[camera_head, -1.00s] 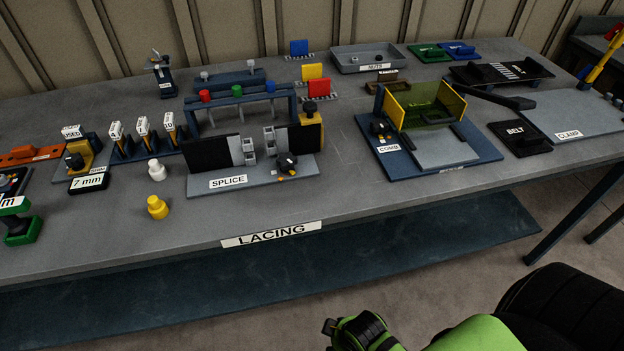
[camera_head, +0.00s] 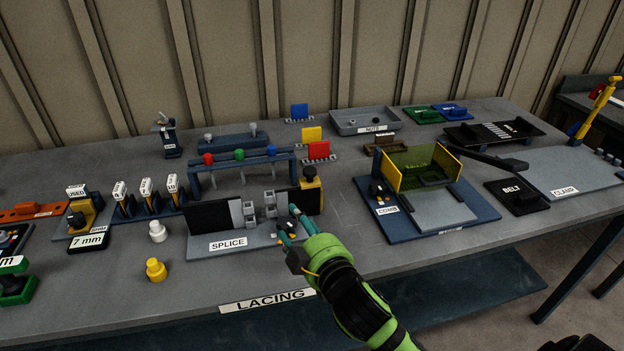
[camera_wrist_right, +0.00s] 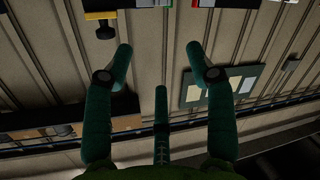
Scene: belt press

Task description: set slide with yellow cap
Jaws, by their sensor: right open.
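The yellow cap (camera_head: 155,270) stands upright on the table, left of the splice station (camera_head: 225,244). A white cap (camera_head: 158,232) stands just behind it. A yellow block with a black knob (camera_head: 311,188) sits at the right end of the splice station; I cannot tell whether it is the slide. My right gripper (camera_head: 289,224) is open, with its fingers in front of the station's right part, hiding some of it. In the right wrist view the open fingers (camera_wrist_right: 160,54) have nothing between them. My left gripper is not in view.
A rail with red, green and blue knobs (camera_head: 238,167) stands behind the splice station. The comb station (camera_head: 440,222) is to the right. Several labelled holders (camera_head: 148,200) and a 7 mm block (camera_head: 88,240) stand left. Bare table lies between the splice and comb stations.

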